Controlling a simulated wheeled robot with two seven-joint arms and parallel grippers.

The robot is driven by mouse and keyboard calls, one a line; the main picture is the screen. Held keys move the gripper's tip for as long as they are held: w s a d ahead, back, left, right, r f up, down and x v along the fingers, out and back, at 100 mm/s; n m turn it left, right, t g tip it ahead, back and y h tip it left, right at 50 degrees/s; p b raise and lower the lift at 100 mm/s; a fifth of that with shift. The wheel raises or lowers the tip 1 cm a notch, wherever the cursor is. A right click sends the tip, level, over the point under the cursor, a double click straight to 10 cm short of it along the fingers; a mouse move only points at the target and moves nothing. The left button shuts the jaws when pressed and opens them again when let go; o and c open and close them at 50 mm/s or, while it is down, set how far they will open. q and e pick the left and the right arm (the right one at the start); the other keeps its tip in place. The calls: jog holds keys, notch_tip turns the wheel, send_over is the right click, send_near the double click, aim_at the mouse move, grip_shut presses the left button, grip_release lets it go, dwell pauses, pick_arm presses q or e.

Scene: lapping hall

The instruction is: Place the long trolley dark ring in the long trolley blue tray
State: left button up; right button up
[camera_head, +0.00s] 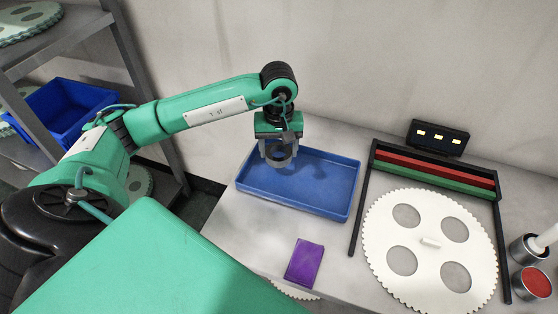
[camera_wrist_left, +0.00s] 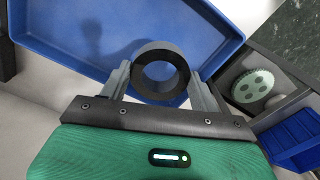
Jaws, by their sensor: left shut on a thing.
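The dark ring (camera_wrist_left: 137,76) is in my left gripper, between its two grey fingers, in the left wrist view. In the head view the ring (camera_head: 279,160) shows below the fingers of my left gripper (camera_head: 279,150), over the left part of the blue tray (camera_head: 332,208). The tray also shows in the left wrist view (camera_wrist_left: 85,57), beyond the ring. My left gripper is shut on the ring. I cannot tell whether the ring touches the tray floor. My right gripper is in neither view.
A purple block (camera_head: 305,263) lies in front of the tray. A black frame with red and green bars (camera_head: 435,170) and a white toothed disc (camera_head: 430,235) are to the right, with a red-filled can (camera_head: 532,283). A shelf with a blue bin (camera_head: 62,108) stands left.

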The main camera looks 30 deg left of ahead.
aim_at(278, 172)
pick_arm(q)
jog(key=shift+f, duration=1)
notch_tip(278, 172, down, 2)
jog(key=shift+f, duration=0.85)
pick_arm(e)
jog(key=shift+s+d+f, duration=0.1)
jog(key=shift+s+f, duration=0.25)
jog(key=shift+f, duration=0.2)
pick_arm(q)
jog(key=shift+f, duration=0.1)
jog(key=o, duration=1)
jog(key=shift+o, duration=0.4)
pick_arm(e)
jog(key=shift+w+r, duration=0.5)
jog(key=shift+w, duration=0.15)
